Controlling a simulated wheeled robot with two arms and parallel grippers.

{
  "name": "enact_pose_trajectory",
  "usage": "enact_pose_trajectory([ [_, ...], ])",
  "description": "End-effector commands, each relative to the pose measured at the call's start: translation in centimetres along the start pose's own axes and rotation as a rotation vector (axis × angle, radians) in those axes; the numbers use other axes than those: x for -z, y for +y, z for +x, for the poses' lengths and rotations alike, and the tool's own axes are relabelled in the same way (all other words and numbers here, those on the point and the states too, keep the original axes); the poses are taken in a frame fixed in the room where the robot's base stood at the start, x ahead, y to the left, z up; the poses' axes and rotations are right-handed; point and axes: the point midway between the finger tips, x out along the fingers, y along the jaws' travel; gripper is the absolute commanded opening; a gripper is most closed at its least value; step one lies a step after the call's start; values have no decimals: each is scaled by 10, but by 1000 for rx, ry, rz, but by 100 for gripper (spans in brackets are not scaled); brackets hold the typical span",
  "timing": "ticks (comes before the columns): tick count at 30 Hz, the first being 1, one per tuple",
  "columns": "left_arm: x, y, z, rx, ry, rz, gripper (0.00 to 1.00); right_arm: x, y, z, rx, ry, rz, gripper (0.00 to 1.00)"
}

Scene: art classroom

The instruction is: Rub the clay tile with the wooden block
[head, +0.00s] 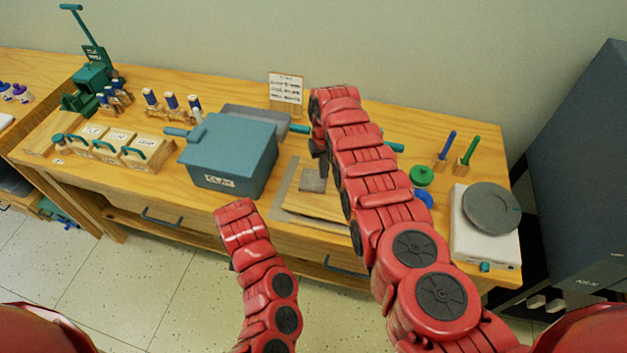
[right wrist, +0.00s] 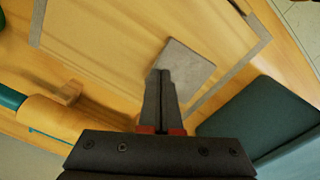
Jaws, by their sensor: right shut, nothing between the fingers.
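The clay tile (head: 313,180) is a flat grey square on a wooden board (head: 292,205) with a grey border. In the right wrist view the tile (right wrist: 188,66) lies just beyond my fingertips. My right gripper (head: 320,168) is shut and empty; its fingertips (right wrist: 160,74) overlap the tile's near left corner in the right wrist view. I cannot tell whether they touch it. A small wooden piece (right wrist: 71,92) lies left of the fingers; I cannot tell whether it is the wooden block. My left arm shows in the head view, but its gripper does not.
A teal clay box (head: 232,155) stands left of the board. A rolling pin (right wrist: 55,117) with teal handles lies behind it, partly hidden by my right arm.

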Motion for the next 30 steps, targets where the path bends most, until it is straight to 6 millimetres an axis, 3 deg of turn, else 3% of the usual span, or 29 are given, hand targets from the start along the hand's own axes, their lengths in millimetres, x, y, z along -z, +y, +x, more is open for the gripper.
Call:
enact_pose_trajectory([
  [23,0,0,12,0,0,0,42,0,0,13,0,0,0,0],
  [30,0,0,3,0,0,0,42,0,0,3,0,0,0,0],
])
